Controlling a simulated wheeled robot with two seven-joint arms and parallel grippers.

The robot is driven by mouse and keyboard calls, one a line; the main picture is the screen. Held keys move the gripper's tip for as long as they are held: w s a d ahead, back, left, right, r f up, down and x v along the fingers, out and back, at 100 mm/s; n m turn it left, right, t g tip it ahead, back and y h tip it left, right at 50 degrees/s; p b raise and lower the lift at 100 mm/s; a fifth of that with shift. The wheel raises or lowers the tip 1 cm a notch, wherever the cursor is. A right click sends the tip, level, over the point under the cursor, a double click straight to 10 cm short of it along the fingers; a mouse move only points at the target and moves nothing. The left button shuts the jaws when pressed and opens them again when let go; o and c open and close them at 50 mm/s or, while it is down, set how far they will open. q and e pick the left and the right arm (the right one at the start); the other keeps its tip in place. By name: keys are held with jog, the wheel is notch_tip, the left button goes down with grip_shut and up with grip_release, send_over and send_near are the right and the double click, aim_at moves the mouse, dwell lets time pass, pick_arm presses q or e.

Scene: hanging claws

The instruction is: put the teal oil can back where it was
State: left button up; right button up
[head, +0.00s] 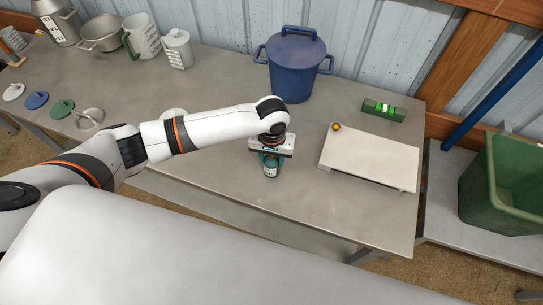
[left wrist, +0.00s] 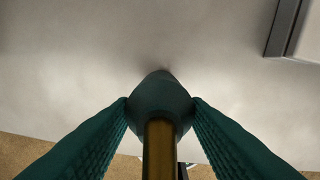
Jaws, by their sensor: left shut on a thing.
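The teal oil can (head: 271,170) is between the fingers of my left gripper (head: 270,160), over the front middle of the grey table. Only a small part of it shows below the white gripper body in the head view. In the left wrist view the can (left wrist: 160,98) shows as a dark teal rounded body with a brass spout pointing toward the camera. The textured teal fingers of my left gripper (left wrist: 160,112) close on it from both sides. I cannot tell whether its base touches the table. My right gripper is out of view.
The grey table (head: 225,180) has free room around the can. A white board (head: 370,158) with a small orange ball (head: 336,127) lies right, near a green level (head: 384,110). A blue lidded pot (head: 292,68) stands behind. Pale, blue and green discs lie left; a green bin (head: 505,185) stands far right.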

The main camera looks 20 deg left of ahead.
pick_arm(q)
jog(key=shift+f, duration=0.15)
jog(key=o, duration=1.1)
jog(key=shift+f, duration=0.1)
jog(key=shift+c, duration=0.2)
notch_tip(320, 180, up, 12)
jog(key=shift+r, duration=0.2)
